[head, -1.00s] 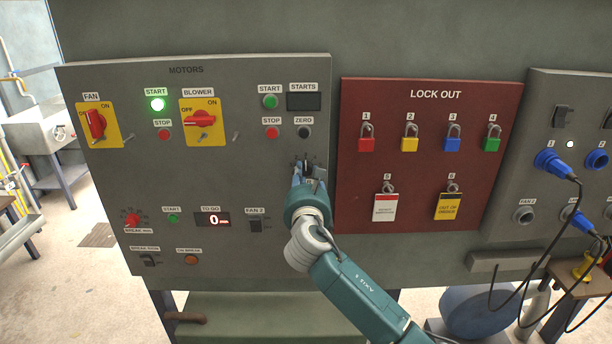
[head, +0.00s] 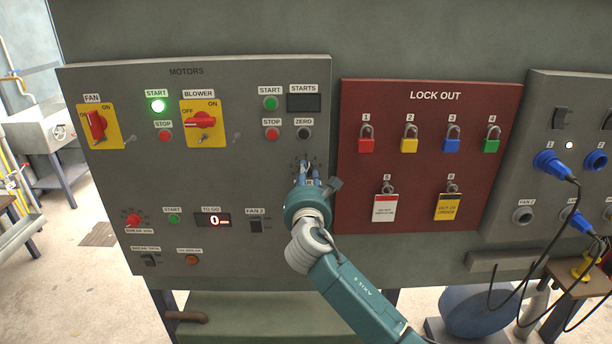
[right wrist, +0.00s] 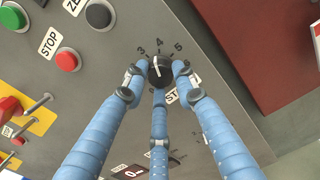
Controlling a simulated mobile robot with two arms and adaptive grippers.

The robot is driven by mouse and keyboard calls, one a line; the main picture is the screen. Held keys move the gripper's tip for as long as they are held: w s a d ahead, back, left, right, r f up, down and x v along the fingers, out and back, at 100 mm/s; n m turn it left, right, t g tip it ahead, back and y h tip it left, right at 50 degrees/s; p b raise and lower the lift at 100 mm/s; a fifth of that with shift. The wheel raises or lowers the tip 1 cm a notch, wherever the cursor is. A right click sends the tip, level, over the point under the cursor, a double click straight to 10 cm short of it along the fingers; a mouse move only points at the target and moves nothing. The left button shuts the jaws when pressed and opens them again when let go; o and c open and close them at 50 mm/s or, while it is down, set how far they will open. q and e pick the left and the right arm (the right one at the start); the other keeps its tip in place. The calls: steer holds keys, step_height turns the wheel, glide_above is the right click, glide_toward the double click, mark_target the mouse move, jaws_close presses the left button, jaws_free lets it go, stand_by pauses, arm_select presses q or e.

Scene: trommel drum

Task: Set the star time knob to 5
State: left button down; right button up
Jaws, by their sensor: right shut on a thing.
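The star time knob (right wrist: 160,72) is a round black knob with a white pointer line, on the grey panel in the right wrist view. The numbers 3, 4 and 5 show above it. The white line points up and slightly left, roughly between 3 and 4. My right gripper (right wrist: 159,80) has its blue fingers closed around the knob. A label below the knob is partly hidden by a finger. In the head view my right gripper (head: 309,176) covers most of the knob and its dial. My left gripper is not in view.
The grey motors panel (head: 220,105) has a black ZERO button (head: 304,132) just above the gripper and a red STOP button (head: 272,133) up to the left. The red lock out board (head: 425,170) with several padlocks is close on the right. A fan 2 switch (head: 256,225) is at lower left.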

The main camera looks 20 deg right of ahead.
steer(key=m, duration=0.3)
steer(key=m+b, duration=0.1)
steer(key=m, duration=0.6)
steer(key=shift+d+r+b, duration=0.2)
steer(key=shift+r+b, duration=0.15)
steer(key=shift+r, duration=0.05)
steer(key=shift+m, duration=0.4)
steer(key=o, duration=1.2)
steer(key=shift+d+f, duration=0.1)
steer(key=shift+c, duration=0.2)
steer(key=shift+s+f, duration=0.1)
steer(key=shift+f, duration=0.1)
steer(key=shift+s+a, duration=0.2)
steer(key=shift+s, duration=0.05)
steer(key=v, duration=1.1)
steer(key=shift+s, duration=0.25)
